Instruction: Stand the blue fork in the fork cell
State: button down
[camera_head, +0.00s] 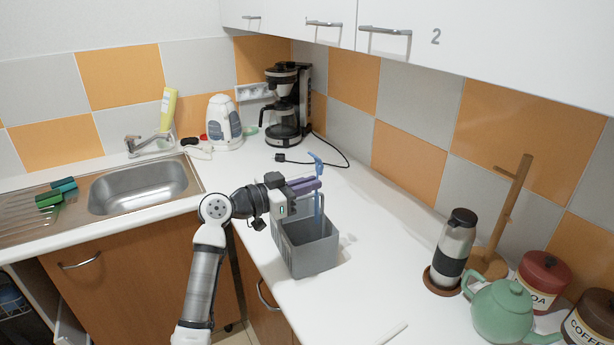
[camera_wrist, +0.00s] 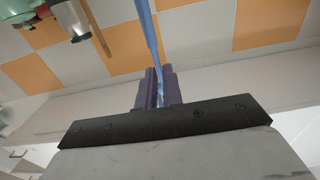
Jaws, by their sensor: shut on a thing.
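My gripper (camera_head: 305,186) is shut on the blue fork (camera_head: 317,207), with its purple fingers around the fork's shaft. The fork is about upright, and one end sticks up above the fingers. Its other end reaches down at the grey cutlery box (camera_head: 312,258), in or just above the opening; I cannot tell which cell it is over. The cell walls are mostly hidden in the head view. In the wrist view the blue fork (camera_wrist: 149,32) runs between the purple gripper fingers (camera_wrist: 159,88). The box does not show clearly there.
A steel flask (camera_head: 452,250) on a round coaster, a wooden stand (camera_head: 512,205), a green teapot (camera_head: 502,310) and canisters stand to the right. A coffee maker (camera_head: 288,105) with a black cord and a kettle (camera_head: 224,122) stand behind. The counter right of the box is clear.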

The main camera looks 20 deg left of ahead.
jog(key=shift+f+b, duration=1.35)
jog(key=shift+f, duration=3.25)
jog(key=c, duration=1.5)
grip_release()
jog(key=b+v, duration=0.4)
jog(key=v, duration=1)
jog(key=shift+b, duration=0.35)
jog(key=shift+w, duration=0.1)
